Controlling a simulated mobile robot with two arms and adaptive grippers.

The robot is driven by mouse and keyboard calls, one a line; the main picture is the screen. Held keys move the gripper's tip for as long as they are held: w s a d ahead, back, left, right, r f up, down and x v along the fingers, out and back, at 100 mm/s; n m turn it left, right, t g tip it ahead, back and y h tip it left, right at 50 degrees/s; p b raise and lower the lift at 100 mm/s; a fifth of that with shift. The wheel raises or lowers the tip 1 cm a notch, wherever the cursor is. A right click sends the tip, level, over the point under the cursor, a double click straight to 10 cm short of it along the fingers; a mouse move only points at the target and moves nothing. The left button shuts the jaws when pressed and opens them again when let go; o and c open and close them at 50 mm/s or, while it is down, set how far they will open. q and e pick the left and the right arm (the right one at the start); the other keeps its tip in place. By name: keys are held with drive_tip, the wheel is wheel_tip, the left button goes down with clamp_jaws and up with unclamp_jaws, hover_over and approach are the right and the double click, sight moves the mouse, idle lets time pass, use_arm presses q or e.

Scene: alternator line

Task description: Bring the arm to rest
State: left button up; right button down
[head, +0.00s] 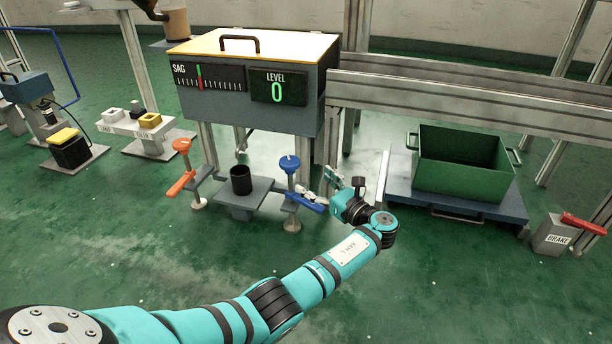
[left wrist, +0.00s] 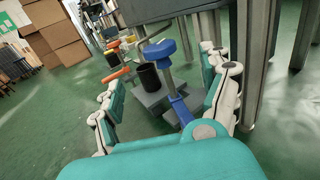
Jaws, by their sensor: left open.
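My left arm (head: 340,250) reaches forward from the lower left of the head view. Its gripper (head: 315,184) is open beside the blue lever (head: 306,202), which stands under a blue knob (head: 289,163). In the left wrist view the two fingers of my gripper (left wrist: 163,62) are spread apart, with the blue knob (left wrist: 160,49) and the blue lever (left wrist: 181,110) seen between them. Nothing is held between the fingers. I cannot tell whether a finger touches the lever. My right gripper is not in view.
A grey cabinet (head: 255,120) with a level display reading 0 stands behind. A black cup (head: 241,180) sits on a small stand, with an orange lever (head: 181,184) to its left. A green bin (head: 460,180) on a platform and a brake box (head: 553,238) are right. Open floor lies in front.

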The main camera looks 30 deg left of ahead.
use_arm(q)
drive_tip(key=shift+s+d, duration=0.15)
drive_tip(key=shift+d, duration=0.15)
